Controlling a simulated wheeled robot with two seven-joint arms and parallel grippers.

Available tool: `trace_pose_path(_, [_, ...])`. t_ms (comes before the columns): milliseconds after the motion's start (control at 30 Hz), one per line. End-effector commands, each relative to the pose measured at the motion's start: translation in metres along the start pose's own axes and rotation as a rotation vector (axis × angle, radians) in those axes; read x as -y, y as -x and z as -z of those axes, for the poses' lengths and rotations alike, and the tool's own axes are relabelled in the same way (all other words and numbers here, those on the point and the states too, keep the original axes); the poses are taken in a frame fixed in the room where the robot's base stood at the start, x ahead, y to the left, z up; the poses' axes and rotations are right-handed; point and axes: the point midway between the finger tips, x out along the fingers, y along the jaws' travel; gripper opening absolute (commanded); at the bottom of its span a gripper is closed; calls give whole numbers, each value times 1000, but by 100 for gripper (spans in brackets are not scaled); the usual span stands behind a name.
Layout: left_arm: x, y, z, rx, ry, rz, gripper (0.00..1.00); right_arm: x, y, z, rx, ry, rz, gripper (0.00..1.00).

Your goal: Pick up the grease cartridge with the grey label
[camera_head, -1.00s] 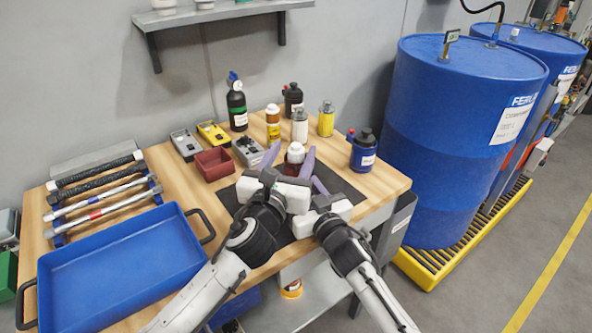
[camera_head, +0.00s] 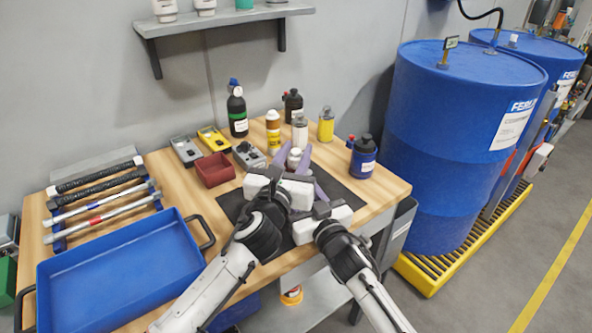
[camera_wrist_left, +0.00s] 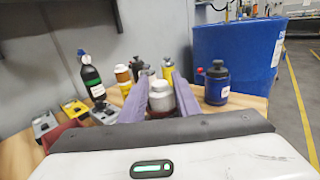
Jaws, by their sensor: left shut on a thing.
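My left gripper (camera_head: 293,158) is shut on a small white-capped container (camera_head: 295,155), its purple fingers on either side of it. In the left wrist view the same container (camera_wrist_left: 161,97) stands upright between the fingers (camera_wrist_left: 160,100), with a reddish body; its label is not readable. Behind it stands a pale grey-white cartridge (camera_head: 300,133) with a grey cap, apart from the fingers.
A dark bottle with a green label (camera_head: 237,112), a black bottle (camera_head: 293,104) and a blue bottle (camera_head: 363,157) stand around. A red bin (camera_head: 214,170), small grey and yellow boxes and a blue tray (camera_head: 120,262) are left. Blue drums (camera_head: 455,140) stand right.

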Motion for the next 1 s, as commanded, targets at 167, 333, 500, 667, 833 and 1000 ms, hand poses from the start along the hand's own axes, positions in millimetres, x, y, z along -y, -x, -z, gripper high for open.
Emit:
trace_pose_path(167, [0,0,-9,5,0,0,0,0,0,0,1,0,-1,14])
trace_pose_path(333, [0,0,-42,10,-3,1,0,0,0,0,1,0,-1,14])
trace_pose_path(500, [0,0,-89,9,-3,1,0,0,0,0,1,0,-1,14])
trace_pose_path(667, [0,0,-131,8,-3,1,0,0,0,0,1,0,-1,14])
trace_pose_path(833, [0,0,-162,3,-2,1,0,0,0,0,1,0,-1,14])
trace_pose_path(1000, [0,0,-178,2,-1,0,0,0,0,0,1,0,-1,14])
